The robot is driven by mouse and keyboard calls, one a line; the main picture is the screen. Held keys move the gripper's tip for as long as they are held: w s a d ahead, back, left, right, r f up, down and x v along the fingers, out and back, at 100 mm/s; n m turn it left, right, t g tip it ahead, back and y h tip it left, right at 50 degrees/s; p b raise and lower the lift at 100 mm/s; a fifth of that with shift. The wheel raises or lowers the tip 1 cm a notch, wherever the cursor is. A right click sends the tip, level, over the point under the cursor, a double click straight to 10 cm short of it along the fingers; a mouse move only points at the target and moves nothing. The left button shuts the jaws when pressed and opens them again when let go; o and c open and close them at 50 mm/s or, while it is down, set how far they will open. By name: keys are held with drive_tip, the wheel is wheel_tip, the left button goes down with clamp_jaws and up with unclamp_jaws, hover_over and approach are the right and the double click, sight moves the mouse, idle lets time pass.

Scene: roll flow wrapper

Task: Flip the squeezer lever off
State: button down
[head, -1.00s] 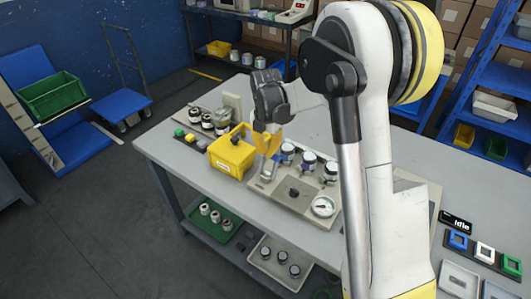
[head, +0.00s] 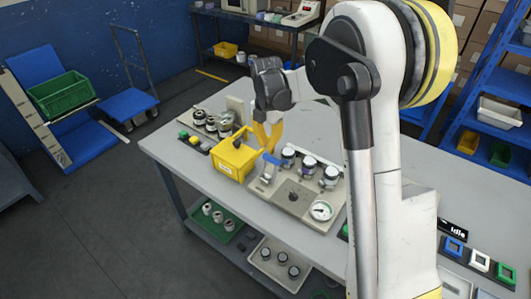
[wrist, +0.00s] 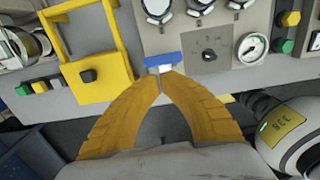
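The squeezer lever, a metal lever with a blue handle (head: 270,159), stands at the left end of a beige control panel (head: 290,203). In the wrist view the blue handle (wrist: 163,60) lies crosswise just beyond my fingertips. My gripper (head: 268,148) has orange-yellow fingers, which point down just above the handle. In the wrist view the fingers of my gripper (wrist: 162,78) come together at the tips with nothing clearly held between them. I cannot tell whether the tips touch the lever.
A yellow box with a raised frame (head: 233,160) stands close left of the lever. Black-and-white knobs (head: 309,165), a black rotary switch (wrist: 209,55) and a round gauge (head: 321,210) are to the right. A small display (head: 453,228) reads "Idle". The table (head: 390,150) is clear behind.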

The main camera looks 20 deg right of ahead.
drive_tip(key=r, duration=0.1)
drive_tip(key=w+d+r, duration=0.1)
drive_tip(key=d+r+p, duration=0.1)
drive_tip(key=shift+w+d+r, duration=0.2)
drive_tip(key=shift+w+r, duration=0.05)
drive_tip(key=shift+w, duration=0.05)
drive_tip(key=s+a+r+m+t+b, duration=0.2)
drive_tip(key=s+a+r+m+t, duration=0.15)
drive_tip(key=s+r+m, duration=0.8)
drive_tip(key=s+a+f+m+t, duration=0.1)
drive_tip(key=s+f+m, duration=0.1)
drive_tip(key=s+m, duration=0.4)
drive_tip(key=s+a+f+m+t, duration=0.1)
drive_tip(key=s+f+m+t, duration=0.1)
drive_tip(key=s+m, duration=0.5)
drive_tip(key=s+b, duration=0.1)
drive_tip(key=s, duration=0.2)
drive_tip(key=shift+s+a+f, duration=0.3)
drive_tip(key=shift+s, duration=0.05)
